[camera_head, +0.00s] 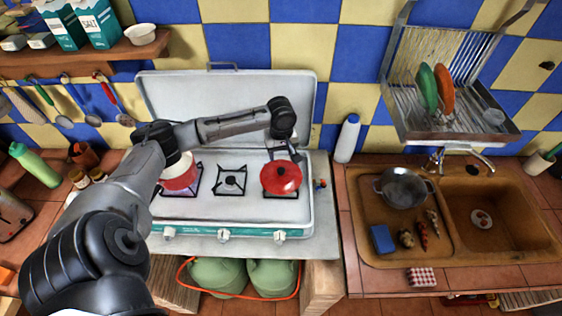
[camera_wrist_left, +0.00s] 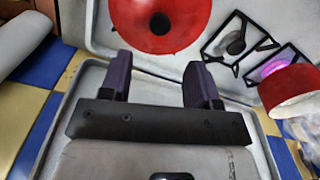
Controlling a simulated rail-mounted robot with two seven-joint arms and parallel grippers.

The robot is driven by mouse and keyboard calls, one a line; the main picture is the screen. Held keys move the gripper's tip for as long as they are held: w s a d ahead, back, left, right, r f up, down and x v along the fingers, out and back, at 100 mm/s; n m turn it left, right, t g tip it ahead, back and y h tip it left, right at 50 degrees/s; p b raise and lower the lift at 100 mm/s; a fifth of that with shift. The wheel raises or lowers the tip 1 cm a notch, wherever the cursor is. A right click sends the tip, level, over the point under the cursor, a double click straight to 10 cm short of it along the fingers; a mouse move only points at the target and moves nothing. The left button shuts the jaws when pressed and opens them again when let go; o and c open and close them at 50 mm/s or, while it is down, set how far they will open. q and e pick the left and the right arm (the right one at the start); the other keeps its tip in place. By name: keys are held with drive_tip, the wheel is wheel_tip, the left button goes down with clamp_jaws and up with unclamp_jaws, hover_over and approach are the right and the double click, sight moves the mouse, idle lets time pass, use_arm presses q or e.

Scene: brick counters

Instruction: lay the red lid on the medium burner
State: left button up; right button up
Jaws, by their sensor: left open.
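The round red lid (camera_head: 281,178) lies over the right burner of the white stove (camera_head: 232,210) and hides most of it. Its dark knob shows in the middle; the lid (camera_wrist_left: 180,32) also shows in the left wrist view. The middle burner (camera_head: 232,180) is bare; which burner counts as medium I cannot tell. My left gripper (camera_head: 290,155) is at the lid's back edge in the head view. In the left wrist view its fingers (camera_wrist_left: 157,68) are apart and empty, with the lid beyond the tips. My right gripper is not in view.
A red pot (camera_head: 179,176) stands on the left burner, where a purple glow shows in the wrist view. A white bottle (camera_head: 347,138) stands right of the stove. Further right is a brown sink (camera_head: 500,250) with a metal pan (camera_head: 403,188). The raised stove cover (camera_head: 180,95) stands behind.

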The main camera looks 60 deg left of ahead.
use_arm(q)
drive_tip(key=s+d+f+m, duration=0.4)
drive_tip(key=d, duration=0.3)
drive_tip(key=s+d+f+m+t+h, duration=0.1)
drive_tip(key=s+d+f+m, duration=0.25)
drive_tip(key=d, duration=0.45)
drive_tip(key=s+d+f+m, duration=0.3)
drive_tip(key=d+f+m, duration=0.1)
drive_tip(key=d, duration=0.3)
drive_tip(key=s+d+r+m+t, duration=0.1)
drive_tip(key=s+d+m, duration=0.1)
drive_tip(key=s+d, duration=0.2)
drive_tip(key=s+d+r+m+t, duration=0.1)
drive_tip(key=s+d+r+m, duration=0.1)
drive_tip(key=s, duration=0.6)
drive_tip(key=shift+d+m+t+y, duration=0.3)
drive_tip(key=shift+d+m+y, duration=0.1)
drive_tip(key=shift+d+m, duration=0.35)
drive_tip(key=shift+s+f, duration=0.1)
